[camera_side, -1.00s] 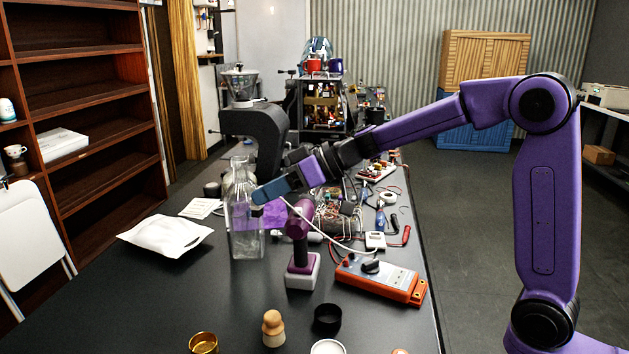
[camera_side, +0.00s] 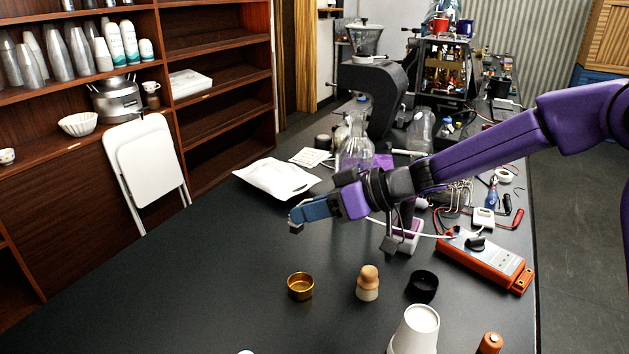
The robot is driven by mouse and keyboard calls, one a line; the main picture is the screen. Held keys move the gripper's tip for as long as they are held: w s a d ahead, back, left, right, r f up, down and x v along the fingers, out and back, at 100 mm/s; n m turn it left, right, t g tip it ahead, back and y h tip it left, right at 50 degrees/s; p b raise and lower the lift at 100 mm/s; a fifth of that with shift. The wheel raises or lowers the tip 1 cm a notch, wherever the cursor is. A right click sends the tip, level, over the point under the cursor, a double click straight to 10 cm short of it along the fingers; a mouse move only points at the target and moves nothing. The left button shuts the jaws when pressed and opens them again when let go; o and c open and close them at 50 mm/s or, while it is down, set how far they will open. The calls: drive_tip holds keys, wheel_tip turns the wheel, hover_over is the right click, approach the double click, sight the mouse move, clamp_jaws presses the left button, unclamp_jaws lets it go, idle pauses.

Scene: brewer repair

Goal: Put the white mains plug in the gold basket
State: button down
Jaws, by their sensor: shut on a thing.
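The gold basket (camera_side: 300,287) is a small round open cup standing on the dark table, front centre. My gripper (camera_side: 296,226) is above the table, behind and above the basket, with its blue fingers towards the left. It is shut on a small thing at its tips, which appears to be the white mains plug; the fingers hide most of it. A thin white cable (camera_side: 425,235) runs from behind the gripper towards the orange meter.
A wooden-topped tamper (camera_side: 368,283), a black ring (camera_side: 423,287) and a white cup (camera_side: 415,331) stand right of the basket. The orange meter (camera_side: 486,262) lies further right. A white pouch (camera_side: 277,179) lies behind. The table left of the basket is clear.

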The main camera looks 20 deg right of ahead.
drive_tip(key=shift+f, duration=6.9)
drive_tip(key=c, duration=0.7)
unclamp_jaws()
drive_tip(key=shift+r, duration=0.1)
wheel_tip(320, 180, up, 7)
